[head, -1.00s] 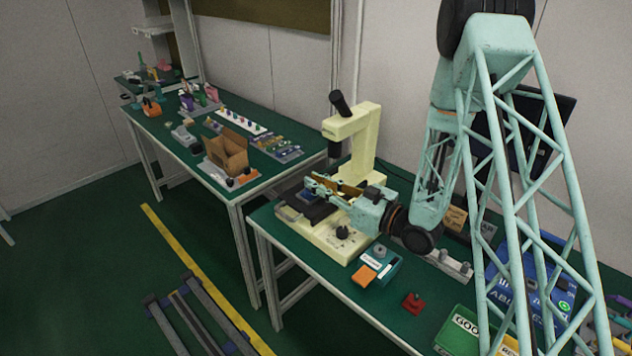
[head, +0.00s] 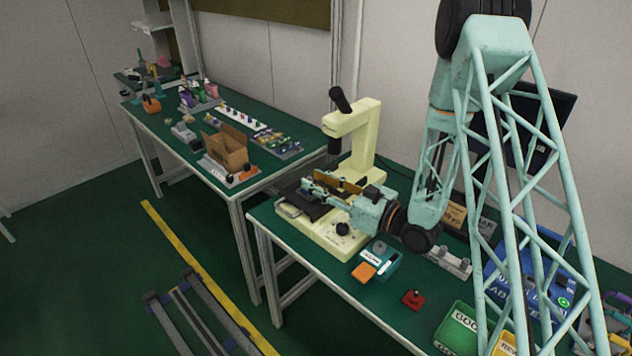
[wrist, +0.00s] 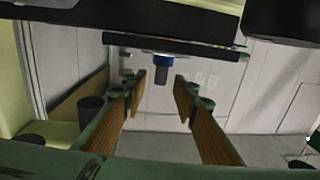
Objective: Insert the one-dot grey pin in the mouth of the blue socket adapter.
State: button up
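In the wrist view a blue socket adapter (wrist: 162,57) sits at the edge of a dark plate. A grey pin (wrist: 160,76) shows directly against it, in line with it, and appears to be seated in its mouth. Its dot marks cannot be made out. My gripper (wrist: 160,84) is open, with its brown-padded fingers on either side of the pin and clear gaps to both. In the head view my gripper (head: 318,187) is over the stage of the cream microscope (head: 352,140); the pin and adapter are too small to tell there.
The microscope column rises close behind my gripper. A teal holder (head: 388,268), an orange block (head: 363,271) and a red piece (head: 413,299) lie on the green bench in front. A green bin (head: 456,335) is farther right. A cardboard box (head: 226,150) stands on the far bench.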

jog(key=shift+s+d, duration=0.1)
jog(key=shift+d, duration=0.05)
jog(key=shift+v, duration=5.75)
jog(key=shift+s, duration=0.15)
